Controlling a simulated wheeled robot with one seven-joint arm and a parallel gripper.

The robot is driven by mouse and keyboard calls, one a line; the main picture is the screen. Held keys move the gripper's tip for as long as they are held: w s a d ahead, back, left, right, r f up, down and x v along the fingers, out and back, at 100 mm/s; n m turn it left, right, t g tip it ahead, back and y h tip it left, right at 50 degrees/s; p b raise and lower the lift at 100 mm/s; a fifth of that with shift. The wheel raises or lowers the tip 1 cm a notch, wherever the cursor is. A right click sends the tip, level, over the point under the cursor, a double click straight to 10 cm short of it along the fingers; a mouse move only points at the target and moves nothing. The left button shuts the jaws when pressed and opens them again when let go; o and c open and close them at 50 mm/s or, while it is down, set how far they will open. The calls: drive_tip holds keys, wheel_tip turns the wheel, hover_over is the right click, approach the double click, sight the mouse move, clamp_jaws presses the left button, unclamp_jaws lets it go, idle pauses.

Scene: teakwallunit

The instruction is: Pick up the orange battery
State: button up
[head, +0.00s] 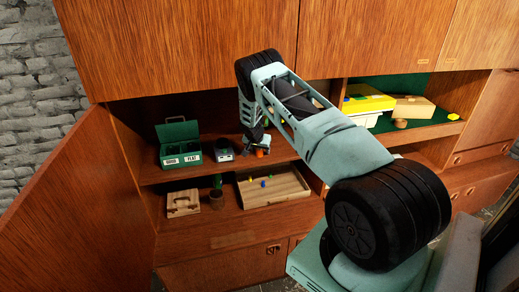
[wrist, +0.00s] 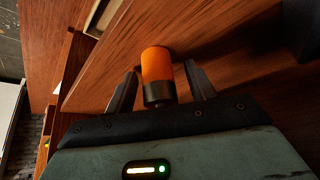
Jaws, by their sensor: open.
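The orange battery (wrist: 157,66) has an orange body and a dark end band. In the wrist view it stands out between the two fingers of my gripper (wrist: 160,76), with a gap on each side. The fingers are open and do not appear to touch it. In the head view, my gripper (head: 257,148) is low over the upper shelf of the open cabinet, and a small orange patch of the battery (head: 260,154) shows beside it. My arm and gripper hide part of that spot.
On the same shelf, left of my gripper, are a small device (head: 224,150) and a green box (head: 179,145). Below are a wooden tray (head: 290,196) with small coloured pieces and a wooden case (head: 183,203). A yellow-topped box (head: 368,101) stands in the right compartment.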

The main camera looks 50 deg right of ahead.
drive_tip(key=c, duration=1.1)
drive_tip(key=shift+r+b, duration=0.1)
drive_tip(key=shift+b, duration=0.6)
